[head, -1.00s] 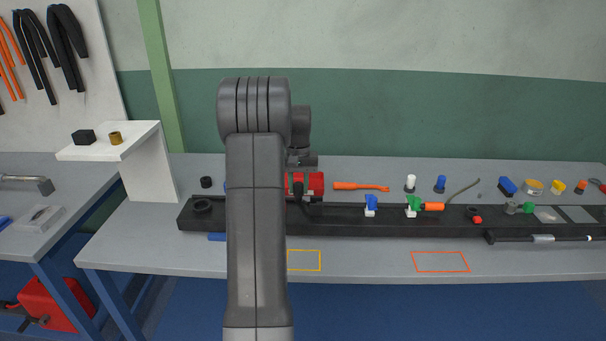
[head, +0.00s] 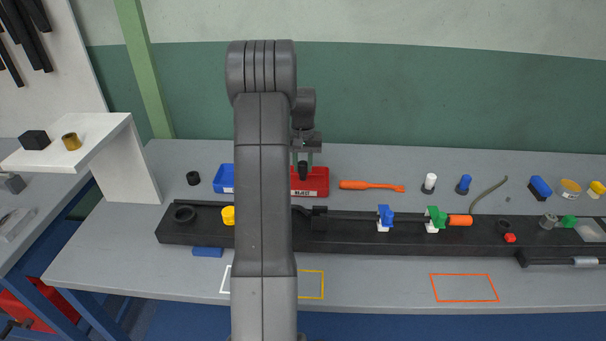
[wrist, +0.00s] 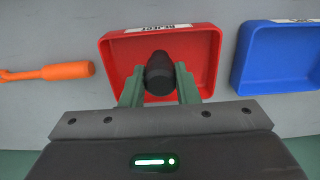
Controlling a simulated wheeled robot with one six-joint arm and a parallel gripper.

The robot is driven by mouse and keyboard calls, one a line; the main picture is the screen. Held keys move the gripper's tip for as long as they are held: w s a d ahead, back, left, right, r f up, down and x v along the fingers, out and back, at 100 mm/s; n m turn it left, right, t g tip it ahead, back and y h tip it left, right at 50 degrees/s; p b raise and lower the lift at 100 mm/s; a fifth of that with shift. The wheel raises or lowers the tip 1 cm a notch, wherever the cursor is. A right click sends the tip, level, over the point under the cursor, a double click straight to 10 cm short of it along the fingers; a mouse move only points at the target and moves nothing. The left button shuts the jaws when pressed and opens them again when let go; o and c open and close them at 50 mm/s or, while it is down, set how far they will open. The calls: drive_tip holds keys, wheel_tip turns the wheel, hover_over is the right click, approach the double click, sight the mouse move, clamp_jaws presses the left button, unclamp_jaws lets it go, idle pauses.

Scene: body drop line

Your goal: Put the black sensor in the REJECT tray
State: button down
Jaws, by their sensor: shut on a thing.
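The black sensor (wrist: 159,74) is a dark cylinder held between the green fingers of my gripper (wrist: 159,84). In the head view the sensor (head: 303,170) hangs below my gripper (head: 303,160), in front of the red REJECT tray (head: 318,184). In the wrist view the red tray (wrist: 118,50) lies behind the sensor, and its label is at the top edge. The sensor appears above the tray; its exact height over the floor cannot be told. My arm hides the tray's left part in the head view.
A blue tray (head: 222,178) stands beside the red one, partly behind my arm. An orange screwdriver (head: 370,186) lies to the right. A long black rail (head: 350,224) with small parts runs in front of the trays. A white shelf (head: 120,130) stands at left.

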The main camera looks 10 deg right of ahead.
sight(303, 175)
drive_tip(key=shift+f+p, duration=0.35)
drive_tip(key=shift+f, duration=1.85)
drive_tip(key=shift+f, duration=0.25)
drive_tip(key=c, duration=1.1)
unclamp_jaws()
drive_tip(key=shift+r, duration=0.1)
drive_tip(key=shift+r, duration=0.1)
wheel_tip(303, 175, up, 12)
drive_tip(key=shift+r+b, duration=0.1)
drive_tip(key=shift+b, duration=0.6)
